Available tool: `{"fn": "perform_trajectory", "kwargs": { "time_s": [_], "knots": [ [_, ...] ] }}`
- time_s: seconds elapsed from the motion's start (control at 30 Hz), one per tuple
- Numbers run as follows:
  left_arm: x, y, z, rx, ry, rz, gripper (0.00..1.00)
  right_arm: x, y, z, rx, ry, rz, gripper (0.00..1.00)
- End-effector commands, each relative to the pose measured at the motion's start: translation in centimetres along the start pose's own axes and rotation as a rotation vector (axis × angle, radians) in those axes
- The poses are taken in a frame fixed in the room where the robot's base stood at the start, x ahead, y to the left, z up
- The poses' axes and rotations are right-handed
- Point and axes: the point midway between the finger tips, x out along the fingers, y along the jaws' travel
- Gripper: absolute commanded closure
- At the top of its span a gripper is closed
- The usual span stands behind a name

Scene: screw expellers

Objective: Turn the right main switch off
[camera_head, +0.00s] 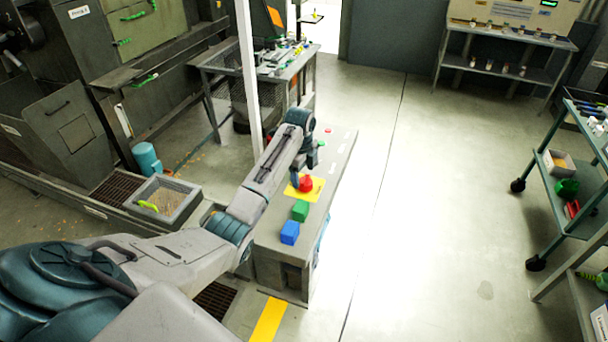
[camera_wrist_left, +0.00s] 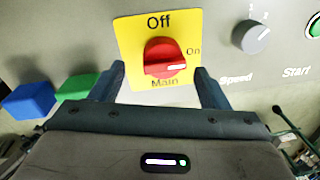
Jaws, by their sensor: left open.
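The main switch is a red knob (camera_wrist_left: 163,55) on a yellow plate (camera_wrist_left: 127,42) marked Off at the top, On at the right and Main below. The knob's white mark points right, toward On. In the head view the red knob (camera_head: 306,184) sits on top of the grey console (camera_head: 328,188). My left gripper (camera_wrist_left: 160,69) is open, with one finger on each side of the knob's lower part. I cannot tell whether the fingers touch it. In the head view the left gripper (camera_head: 305,165) is just above the plate, partly hidden by its wrist. My right gripper is not in view.
A green block (camera_head: 300,210) and a blue block (camera_head: 289,232) are on the console near the plate. A grey Speed dial (camera_wrist_left: 251,37) and a green Start button (camera_wrist_left: 314,28) lie to the right in the wrist view. A white post (camera_head: 248,75) stands behind my arm.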

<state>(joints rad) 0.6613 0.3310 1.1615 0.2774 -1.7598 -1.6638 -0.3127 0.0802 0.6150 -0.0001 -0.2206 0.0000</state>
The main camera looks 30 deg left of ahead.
Motion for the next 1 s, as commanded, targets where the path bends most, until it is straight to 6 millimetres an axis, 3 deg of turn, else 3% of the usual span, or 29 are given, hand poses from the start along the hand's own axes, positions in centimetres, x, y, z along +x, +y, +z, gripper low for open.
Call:
{"fn": "perform_trajectory", "kwargs": {
  "time_s": [0.23,0.37,0.57,0.6,0.8,1.0],
  "knots": [
    [3.0,0.1,0.0,0.000,0.000,0.003,0.31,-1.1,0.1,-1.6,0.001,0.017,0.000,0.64],
    [3.5,0.0,0.0,0.000,-0.001,0.000,0.31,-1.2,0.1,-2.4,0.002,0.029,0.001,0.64],
    [3.6,0.0,0.0,0.000,-0.001,0.000,0.31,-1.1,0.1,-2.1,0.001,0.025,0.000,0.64],
    [3.6,0.0,0.0,0.000,-0.001,0.000,0.33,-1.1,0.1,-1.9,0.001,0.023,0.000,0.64],
    [3.5,0.1,0.0,0.000,0.000,0.000,0.72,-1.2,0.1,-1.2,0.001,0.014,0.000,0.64],
    [3.6,0.1,0.0,-0.004,-0.001,0.001,0.72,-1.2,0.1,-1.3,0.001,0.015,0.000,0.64]
  ]
}}
